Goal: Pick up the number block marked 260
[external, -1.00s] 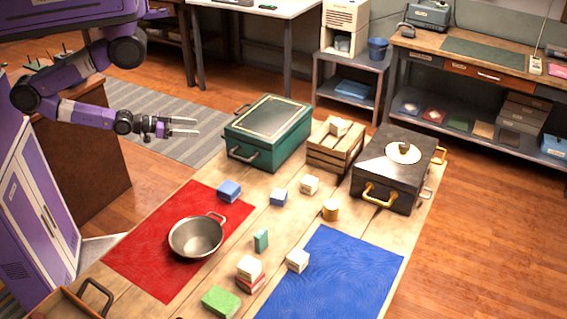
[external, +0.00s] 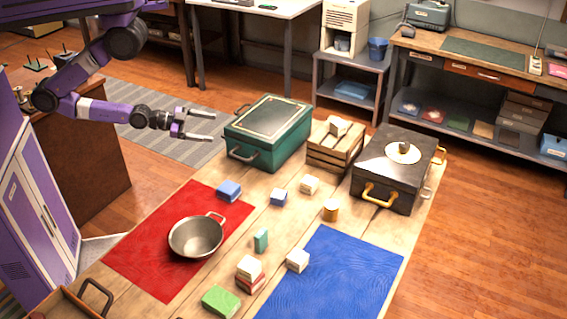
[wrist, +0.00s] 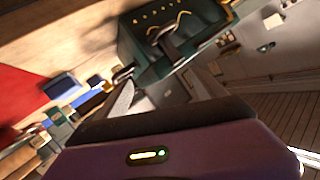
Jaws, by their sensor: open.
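Several small blocks lie on the wooden table, and I cannot read the mark 260 on any of them. In the external view there are a blue block (external: 229,190) at the red mat's edge, a smaller blue block (external: 278,197), a cream block (external: 309,185), a white block (external: 297,260) by the blue mat, a teal block (external: 261,240), a green block (external: 221,301), and a cream block (external: 249,267) stacked on a red-and-white one. Another cream block (external: 338,127) sits on the wooden crate. My gripper (external: 212,126) is open and empty, above and left of the green chest.
The green chest (external: 249,137), the slatted crate (external: 324,152) and a black box (external: 375,172) with brass handles line the table's back. A metal pot (external: 196,238) stands on the red mat (external: 145,250).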

